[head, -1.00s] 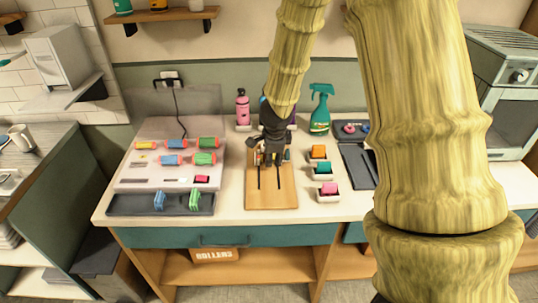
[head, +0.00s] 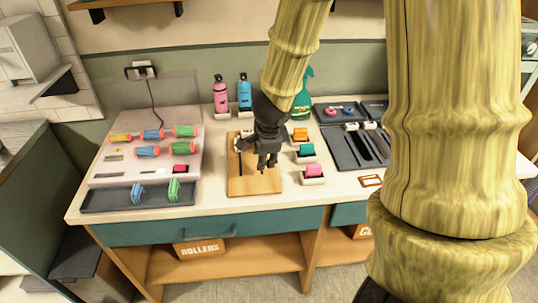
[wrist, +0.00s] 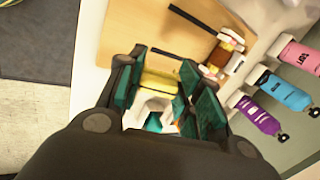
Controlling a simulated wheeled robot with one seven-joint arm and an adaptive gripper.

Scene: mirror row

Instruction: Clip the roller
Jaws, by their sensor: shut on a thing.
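My gripper (head: 266,166) is over the right part of the wooden board (head: 237,187), pointing down. In the wrist view, a yellow piece (wrist: 159,82) sits between its teal-padded fingers, with a white arched part below it; I cannot tell whether this is a clip. A roller with a brown middle and pale ends (wrist: 225,52) is on the board beside a dark slot, apart from the fingers. White holders to the right bear an orange clip (head: 300,134), a teal clip (head: 306,150) and a pink clip (head: 314,171).
A rack at left holds several coloured rollers (head: 147,151); a dark tray (head: 105,199) lies before it. Pink (head: 221,95) and blue (head: 244,94) bottles stand behind the board, with a green spray bottle (head: 302,98). Dark trays (head: 345,150) lie at right.

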